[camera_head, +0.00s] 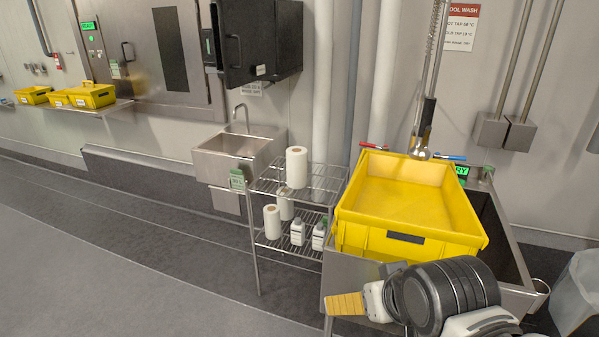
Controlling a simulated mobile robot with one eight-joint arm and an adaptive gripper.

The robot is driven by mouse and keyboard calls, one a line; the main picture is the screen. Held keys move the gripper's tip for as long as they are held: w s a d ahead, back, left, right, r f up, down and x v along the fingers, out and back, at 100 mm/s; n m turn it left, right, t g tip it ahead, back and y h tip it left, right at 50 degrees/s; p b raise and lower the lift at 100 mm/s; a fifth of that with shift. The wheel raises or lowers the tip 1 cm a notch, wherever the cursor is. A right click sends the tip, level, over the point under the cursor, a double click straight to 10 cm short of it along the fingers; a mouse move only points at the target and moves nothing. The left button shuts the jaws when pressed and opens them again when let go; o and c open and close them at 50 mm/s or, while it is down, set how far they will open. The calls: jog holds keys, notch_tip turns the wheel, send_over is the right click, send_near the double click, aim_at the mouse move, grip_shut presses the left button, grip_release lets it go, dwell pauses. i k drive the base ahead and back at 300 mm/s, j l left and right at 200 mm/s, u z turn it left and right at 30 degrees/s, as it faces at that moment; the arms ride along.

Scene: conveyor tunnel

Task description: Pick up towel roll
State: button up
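A white towel roll (296,167) stands upright on the top shelf of a wire rack (325,180). Two more white rolls stand lower in the rack, a front one (272,222) and one behind it (285,203), partly hidden by the upper shelf. My gripper (345,304) is at the lower right, in front of the steel sink and below the yellow crate, apart from the rolls. Its orange ribbed finger pad points left. I cannot make out two separate fingers, nor whether they are open. No object shows in it.
A yellow crate (405,199) rests over the steel sink just right of the rack. Two white bottles (298,232) (319,236) stand on the lower shelf. A hand basin (225,160) is behind left. The floor (150,250) left of the rack is clear.

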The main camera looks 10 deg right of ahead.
aim_at(297, 155)
jog(key=i+j+z, duration=0.15)
jog(key=i+j, duration=0.15)
jog(key=i+j+z, duration=0.1)
jog(key=i+j, duration=0.15)
jog(key=j, duration=0.15)
jog(key=i+j+z, duration=0.15)
jog(key=i+j, duration=0.1)
jog(key=j, duration=0.1)
